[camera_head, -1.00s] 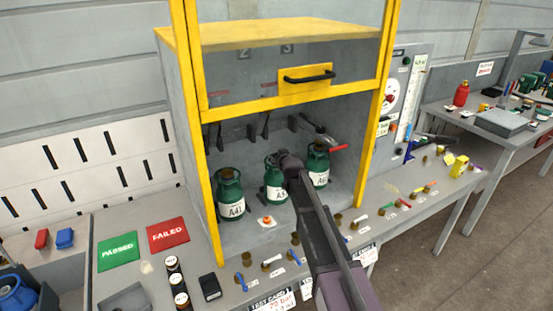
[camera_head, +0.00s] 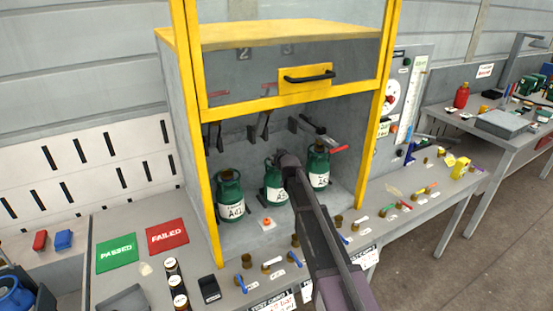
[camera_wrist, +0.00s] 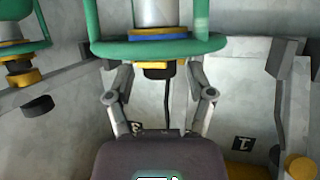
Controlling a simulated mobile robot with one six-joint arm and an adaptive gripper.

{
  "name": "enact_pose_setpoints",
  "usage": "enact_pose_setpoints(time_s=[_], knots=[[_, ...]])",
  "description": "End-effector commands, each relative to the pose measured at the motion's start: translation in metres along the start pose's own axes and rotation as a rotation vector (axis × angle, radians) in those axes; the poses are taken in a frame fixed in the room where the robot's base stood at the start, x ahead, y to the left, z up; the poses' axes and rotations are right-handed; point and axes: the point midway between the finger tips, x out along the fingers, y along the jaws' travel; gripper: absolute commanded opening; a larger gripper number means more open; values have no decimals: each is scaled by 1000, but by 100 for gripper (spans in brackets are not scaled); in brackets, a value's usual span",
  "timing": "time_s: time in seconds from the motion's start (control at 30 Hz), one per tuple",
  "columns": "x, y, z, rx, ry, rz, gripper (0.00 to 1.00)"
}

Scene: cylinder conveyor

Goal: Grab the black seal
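A small black piece (camera_wrist: 157,71), which may be the black seal, shows in the wrist view at the end of a cylinder's valve, beyond blue and yellow rings. My gripper (camera_wrist: 160,78) has its two fingers apart, one on each side of this piece, with gaps visible. In the head view my gripper is at the top of the middle green cylinder (camera_head: 274,190), inside the yellow-framed cabinet; my arm hides the fingertips and the valve. Another black disc (camera_wrist: 38,106) shows at the left in the wrist view, by a neighbouring cylinder.
Green cylinders stand close on the left (camera_head: 230,200) and right (camera_head: 318,170). The cabinet's raised yellow-framed door (camera_head: 305,78) is above my arm. Hooks hang on the back wall. Small fittings and coloured handles line the bench front. A green PASSED card (camera_head: 117,252) lies at left.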

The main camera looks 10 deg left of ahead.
Motion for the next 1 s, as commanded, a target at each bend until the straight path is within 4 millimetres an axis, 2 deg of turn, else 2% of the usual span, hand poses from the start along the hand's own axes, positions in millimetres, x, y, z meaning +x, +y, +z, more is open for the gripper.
enact_pose_setpoints(time_s=[0.03,0.1,0.17,0.67,1.0], knots=[[0,0,0,0,0,0,44],[0,0,0,0,0,0,26],[0,0,0,0,0,0,22],[-1,0,-3,0,0,0,21],[-9,-1,-21,-1,0,-1,21]])
